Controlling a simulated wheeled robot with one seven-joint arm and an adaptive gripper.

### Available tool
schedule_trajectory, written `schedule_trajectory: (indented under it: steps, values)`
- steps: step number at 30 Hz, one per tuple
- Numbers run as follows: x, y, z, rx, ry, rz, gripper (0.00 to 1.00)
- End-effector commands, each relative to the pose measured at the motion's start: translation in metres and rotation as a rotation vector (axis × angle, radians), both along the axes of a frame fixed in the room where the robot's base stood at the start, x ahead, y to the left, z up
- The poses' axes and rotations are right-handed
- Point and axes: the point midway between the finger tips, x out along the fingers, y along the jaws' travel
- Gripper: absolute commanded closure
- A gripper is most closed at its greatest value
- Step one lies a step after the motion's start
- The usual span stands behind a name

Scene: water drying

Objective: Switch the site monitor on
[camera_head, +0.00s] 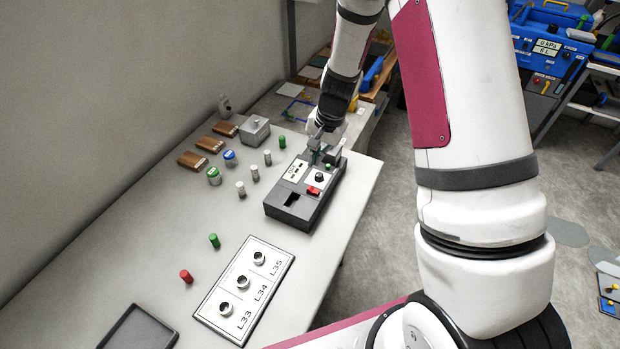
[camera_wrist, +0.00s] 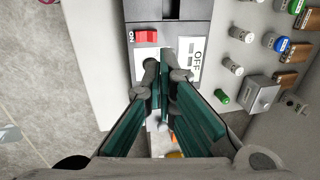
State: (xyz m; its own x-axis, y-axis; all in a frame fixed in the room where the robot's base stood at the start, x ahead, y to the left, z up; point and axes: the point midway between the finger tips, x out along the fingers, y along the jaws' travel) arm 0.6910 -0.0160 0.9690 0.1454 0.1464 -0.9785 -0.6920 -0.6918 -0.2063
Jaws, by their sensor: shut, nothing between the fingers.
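The site monitor looks to be the dark grey box (camera_head: 290,213) on the white table. It has a red switch (camera_head: 313,190), a round black knob and a pale display panel (camera_head: 294,171). In the wrist view the red switch (camera_wrist: 146,36) has a small label beside it, and the display (camera_wrist: 196,56) reads OFF. My gripper (camera_head: 317,153) is over the far end of the box. In the wrist view its fingertips (camera_wrist: 166,72) are together and empty, beside the display and below the switch. They hide part of the box. I cannot tell whether they touch it.
A white panel (camera_head: 268,280) marked L33, L34 and L35 lies in front. A dark tray (camera_head: 140,330) lies nearest.

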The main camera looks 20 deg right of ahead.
Motion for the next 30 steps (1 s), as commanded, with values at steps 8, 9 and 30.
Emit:
schedule_trajectory:
  steps: [8, 9, 30]
  values:
    - [0.006, 0.007, -0.051, 0.001, 0.004, 0.000, 1.00]
    - [0.007, 0.008, -0.058, 0.001, 0.002, -0.002, 1.00]
    - [0.015, 0.015, -0.099, 0.000, -0.001, 0.000, 1.00]
